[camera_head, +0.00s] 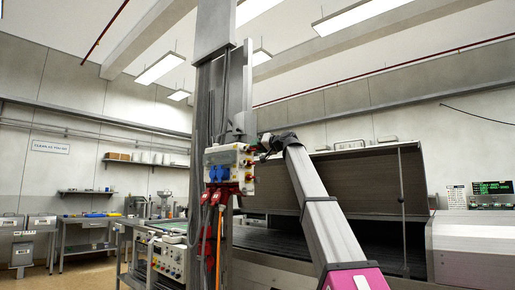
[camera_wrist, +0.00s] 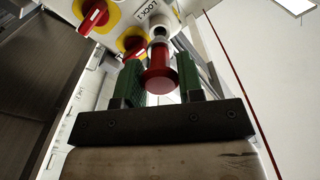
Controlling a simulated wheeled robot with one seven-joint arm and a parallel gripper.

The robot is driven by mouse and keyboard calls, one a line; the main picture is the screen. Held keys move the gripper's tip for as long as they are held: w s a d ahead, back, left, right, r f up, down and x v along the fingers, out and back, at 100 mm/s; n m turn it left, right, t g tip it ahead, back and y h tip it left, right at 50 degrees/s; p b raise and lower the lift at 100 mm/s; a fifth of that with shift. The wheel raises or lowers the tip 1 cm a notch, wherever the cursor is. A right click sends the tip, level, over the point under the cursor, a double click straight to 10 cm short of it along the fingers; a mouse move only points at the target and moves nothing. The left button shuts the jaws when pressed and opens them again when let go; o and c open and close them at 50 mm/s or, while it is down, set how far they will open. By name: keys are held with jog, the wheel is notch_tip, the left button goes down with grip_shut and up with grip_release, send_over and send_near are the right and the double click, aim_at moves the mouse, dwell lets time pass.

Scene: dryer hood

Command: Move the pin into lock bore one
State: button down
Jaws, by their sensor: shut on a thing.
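The pin (camera_wrist: 159,78) has a red, flanged head and a pale shaft pointing up in the wrist view. My gripper (camera_wrist: 160,70) has green finger pads and is shut on the pin's red head. The shaft meets a pale round fitting at the lower edge of the panel, near the label "LOCK 1" (camera_wrist: 146,9). I cannot tell whether the tip is inside the bore, which the pin hides. In the head view my gripper (camera_head: 267,144) is beside the upper right of the control box (camera_head: 229,157); the pin is too small to make out there.
Red rotary switches on yellow plates (camera_wrist: 92,16) (camera_wrist: 131,42) sit close to the left of the pin. The open dryer hood (camera_head: 350,180) stands behind my arm.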

jog(key=shift+x, duration=1.6)
dwell(0.3)
jog(key=c, duration=0.7)
grip_release()
jog(key=shift+o, duration=0.2)
jog(key=v, duration=1)
jog(key=shift+s+d, duration=0.25)
jog(key=shift+d, duration=0.05)
jog(key=shift+f, duration=0.1)
